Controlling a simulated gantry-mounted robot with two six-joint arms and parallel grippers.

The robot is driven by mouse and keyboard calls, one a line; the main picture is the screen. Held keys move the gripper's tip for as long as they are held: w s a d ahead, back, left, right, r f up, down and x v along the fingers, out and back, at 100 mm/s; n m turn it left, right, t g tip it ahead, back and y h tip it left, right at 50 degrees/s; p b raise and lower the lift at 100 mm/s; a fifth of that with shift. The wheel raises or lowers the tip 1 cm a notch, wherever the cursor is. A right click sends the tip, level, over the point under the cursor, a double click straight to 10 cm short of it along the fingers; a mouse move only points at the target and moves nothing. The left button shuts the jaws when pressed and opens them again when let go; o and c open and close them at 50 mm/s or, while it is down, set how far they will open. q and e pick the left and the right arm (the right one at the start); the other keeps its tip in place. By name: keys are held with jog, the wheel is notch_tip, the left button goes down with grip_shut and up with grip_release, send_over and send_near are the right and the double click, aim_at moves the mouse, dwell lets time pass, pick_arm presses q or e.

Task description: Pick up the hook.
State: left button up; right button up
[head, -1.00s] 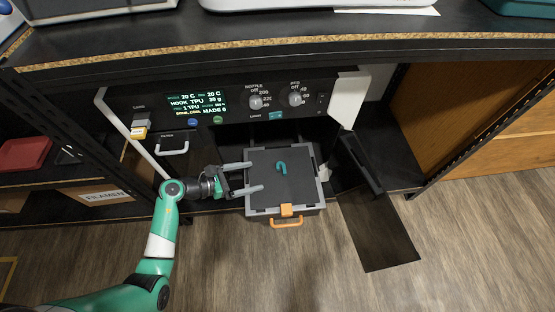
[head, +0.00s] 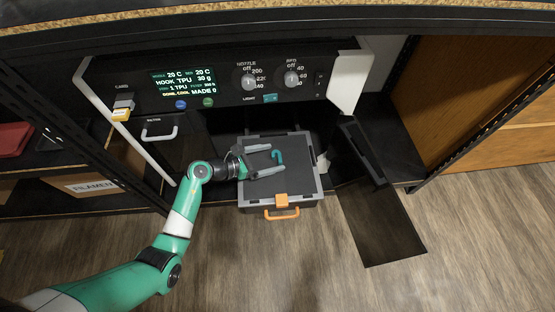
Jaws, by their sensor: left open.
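A small teal hook (head: 277,156) lies on the dark print plate (head: 297,181), which sits in a grey frame with an orange handle at the front, pulled out of the printer. My left gripper (head: 278,160) reaches in from the left over the plate. Its two grey fingers are open, one behind and one in front, with the hook at their tips and seemingly between them. I cannot tell whether the fingers touch the hook or how high they are above the plate. My right gripper is not in view.
The printer panel (head: 225,83) with display and knobs stands behind the plate, under a shelf edge. A dark open door flap (head: 380,215) lies to the right. A box labelled "FILAMEN" (head: 90,184) is on the left shelf. The floor in front is clear.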

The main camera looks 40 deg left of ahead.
pick_arm(q)
jog(key=shift+x, duration=0.9)
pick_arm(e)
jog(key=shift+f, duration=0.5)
pick_arm(q)
jog(key=c, duration=1.3)
jog(key=shift+r, duration=0.15)
jog(key=shift+c, duration=0.2)
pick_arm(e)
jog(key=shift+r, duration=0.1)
pick_arm(q)
jog(key=shift+r, duration=0.25)
jog(key=r+p, duration=0.2)
jog(key=p, duration=0.1)
jog(key=r+p, duration=0.1)
jog(key=r, duration=0.1)
jog(key=shift+s+d, duration=0.15)
jog(key=shift+d, duration=0.1)
jog(key=s+d+r+p, duration=0.2)
jog(key=d+r+p, duration=0.2)
jog(key=d+p, duration=0.1)
jog(key=s+d+r+p, duration=0.2)
jog(key=d+r+p, duration=0.2)
jog(key=d, duration=0.3)
jog(key=shift+s+d+r+p, duration=0.15)
jog(key=shift+s+d+p, duration=0.15)
jog(key=shift+p, duration=0.15)
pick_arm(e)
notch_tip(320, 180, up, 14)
